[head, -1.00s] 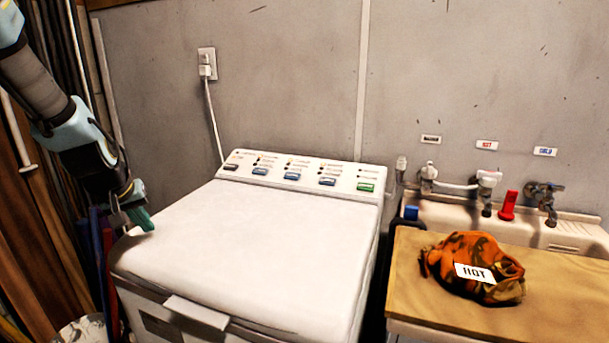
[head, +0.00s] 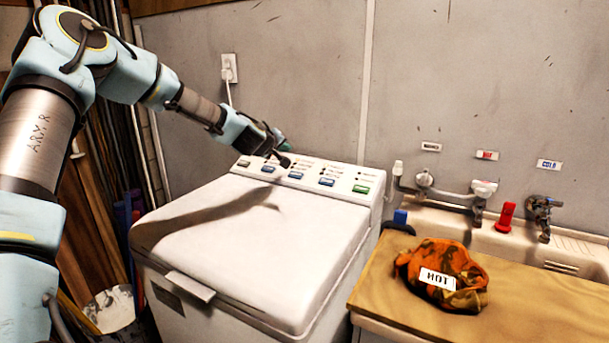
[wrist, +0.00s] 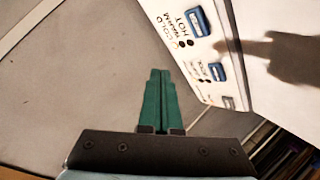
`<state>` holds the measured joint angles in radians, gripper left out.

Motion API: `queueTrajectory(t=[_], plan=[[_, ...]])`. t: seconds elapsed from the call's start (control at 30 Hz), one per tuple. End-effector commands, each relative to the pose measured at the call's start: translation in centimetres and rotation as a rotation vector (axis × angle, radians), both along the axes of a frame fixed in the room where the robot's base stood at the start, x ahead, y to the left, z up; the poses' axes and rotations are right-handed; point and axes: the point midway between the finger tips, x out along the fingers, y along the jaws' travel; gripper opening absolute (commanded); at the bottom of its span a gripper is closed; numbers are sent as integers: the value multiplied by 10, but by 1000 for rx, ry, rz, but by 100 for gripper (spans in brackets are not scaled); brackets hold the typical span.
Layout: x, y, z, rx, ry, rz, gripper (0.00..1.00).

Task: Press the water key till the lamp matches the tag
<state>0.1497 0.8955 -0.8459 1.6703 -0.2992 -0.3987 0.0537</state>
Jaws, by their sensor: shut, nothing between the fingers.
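The washer's panel (head: 345,180) has a row of keys. A white tag (head: 437,279) reading HOT lies on an orange camouflage cloth bundle (head: 466,262). My gripper (head: 285,155) is shut and empty, near the panel's back left. Its green fingertips (wrist: 160,75) show left of the keys in the wrist view, apart from them.
The white washer lid (head: 250,235) is shut and clear. A wooden board (head: 395,290) bears the bundle at right. Behind it are a sink (head: 470,235), taps (head: 543,210) and a red object (head: 506,216). The grey wall (head: 300,80) rises close behind the panel.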

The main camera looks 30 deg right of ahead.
Motion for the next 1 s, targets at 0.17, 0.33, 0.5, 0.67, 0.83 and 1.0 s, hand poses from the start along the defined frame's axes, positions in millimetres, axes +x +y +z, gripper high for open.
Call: queueTrajectory(t=[0.17, 0.33, 0.5, 0.67, 0.83, 1.0], plan=[[4, -5, 4, -23, 2, 14, 0], [3, -4, 4, -21, 2, 13, 0], [4, -5, 0, -21, 2, 12, 0], [6, -10, -15, -21, 3, 11, 0], [11, -18, -38, -22, 4, 12, 0], [14, -26, -58, -21, 4, 12, 0]])
